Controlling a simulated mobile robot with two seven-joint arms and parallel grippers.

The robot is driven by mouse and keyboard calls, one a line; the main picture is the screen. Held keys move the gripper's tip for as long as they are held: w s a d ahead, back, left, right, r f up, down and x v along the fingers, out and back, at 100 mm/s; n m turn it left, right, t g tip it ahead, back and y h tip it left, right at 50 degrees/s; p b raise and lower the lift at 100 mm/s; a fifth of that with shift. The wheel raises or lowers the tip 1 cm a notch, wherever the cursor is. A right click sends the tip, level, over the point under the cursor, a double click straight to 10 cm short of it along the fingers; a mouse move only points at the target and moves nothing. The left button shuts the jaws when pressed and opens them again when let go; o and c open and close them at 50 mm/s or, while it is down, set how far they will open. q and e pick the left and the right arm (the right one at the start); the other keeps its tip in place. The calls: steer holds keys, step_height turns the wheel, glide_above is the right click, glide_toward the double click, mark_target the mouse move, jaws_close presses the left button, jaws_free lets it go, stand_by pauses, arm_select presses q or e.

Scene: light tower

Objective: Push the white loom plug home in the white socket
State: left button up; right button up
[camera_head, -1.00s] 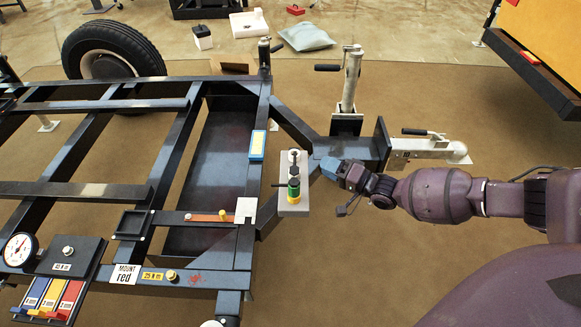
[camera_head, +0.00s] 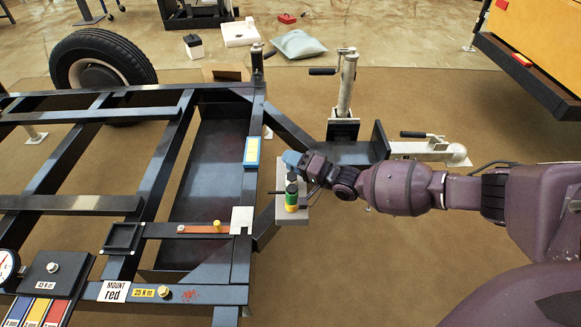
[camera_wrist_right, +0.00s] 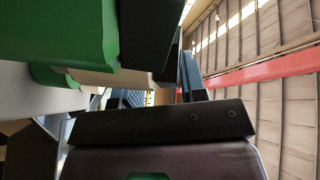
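My right gripper (camera_head: 291,160) has blue fingers and is at the grey block (camera_head: 296,203) beside the dark trailer frame. The block carries a green and yellow piece (camera_head: 291,196) with black parts. In the right wrist view, my gripper (camera_wrist_right: 158,85) has its blue fingers apart with light showing between them, and I see nothing clearly held. A green body (camera_wrist_right: 55,35) and a black part (camera_wrist_right: 150,40) fill the upper left there, with a pale cream piece (camera_wrist_right: 105,79) below. I cannot pick out the white plug or white socket for sure. My left gripper is out of view.
The dark trailer frame (camera_head: 150,180) fills the left side. A jack post (camera_head: 347,85) and the hitch (camera_head: 430,150) stand behind my right arm. The brown floor at lower middle is clear.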

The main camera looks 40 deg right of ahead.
steer(key=shift+c, duration=0.3)
jaws_close()
steer(key=shift+r, duration=0.1)
steer(key=shift+r, duration=0.25)
step_height(320, 180, up, 18)
steer(key=p, duration=0.7)
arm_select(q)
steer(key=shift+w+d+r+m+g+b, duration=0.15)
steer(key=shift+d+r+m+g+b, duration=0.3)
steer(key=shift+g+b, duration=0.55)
arm_select(e)
steer(key=w+d+f+m+h, duration=0.4)
steer(key=f, duration=0.3)
steer(key=w+d+f+m+h, duration=0.4)
steer(key=d+f, duration=0.1)
steer(key=f, duration=0.1)
steer(key=shift+w+f+m+g, duration=0.2)
steer(key=shift+f+m+g, duration=0.1)
steer(key=shift+f+m, duration=0.1)
